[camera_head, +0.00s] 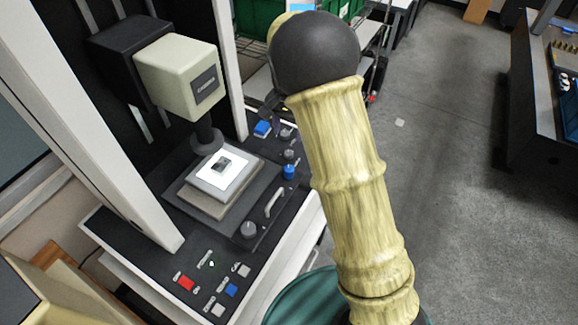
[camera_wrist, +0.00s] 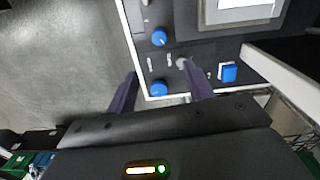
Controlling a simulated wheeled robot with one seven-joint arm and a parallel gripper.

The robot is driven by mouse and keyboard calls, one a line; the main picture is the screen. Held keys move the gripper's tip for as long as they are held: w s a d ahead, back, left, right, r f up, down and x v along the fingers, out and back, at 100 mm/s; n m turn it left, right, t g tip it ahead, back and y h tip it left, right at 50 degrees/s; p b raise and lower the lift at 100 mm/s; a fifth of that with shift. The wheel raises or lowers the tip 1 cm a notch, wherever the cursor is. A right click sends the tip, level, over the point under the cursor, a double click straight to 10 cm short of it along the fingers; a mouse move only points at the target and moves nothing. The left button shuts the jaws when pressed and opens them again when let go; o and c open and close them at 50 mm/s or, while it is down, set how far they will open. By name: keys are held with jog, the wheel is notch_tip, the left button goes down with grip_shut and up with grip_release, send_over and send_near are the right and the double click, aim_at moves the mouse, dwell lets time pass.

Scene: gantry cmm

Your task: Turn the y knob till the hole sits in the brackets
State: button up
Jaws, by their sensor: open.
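The measuring machine's lit stage (camera_head: 205,183) carries a small dark part (camera_head: 223,164); its hole is too small to make out. A blue knob (camera_head: 289,172) stands on the panel right of the stage. The wrist view shows two blue knobs, an upper one (camera_wrist: 159,37) and a lower one (camera_wrist: 158,88). Their labels are unreadable, so I cannot tell which is the y knob. My gripper (camera_wrist: 158,72) is open and empty, its dark fingers spread either side of the lower blue knob in the picture. Contact is not visible. I see no brackets.
A blue button (camera_wrist: 228,72) and a grey knob (camera_wrist: 183,63) sit near the blue knobs. The front panel has a red button (camera_head: 185,283) and other buttons. A pale probe head (camera_head: 178,78) hangs above the stage.

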aim_at(289, 168)
jog(key=shift+d, duration=0.1)
notch_tip(289, 168, down, 17)
jog(key=p, duration=0.5)
jog(key=shift+f, duration=0.2)
jog(key=shift+c, duration=0.2)
jog(key=c, duration=0.9)
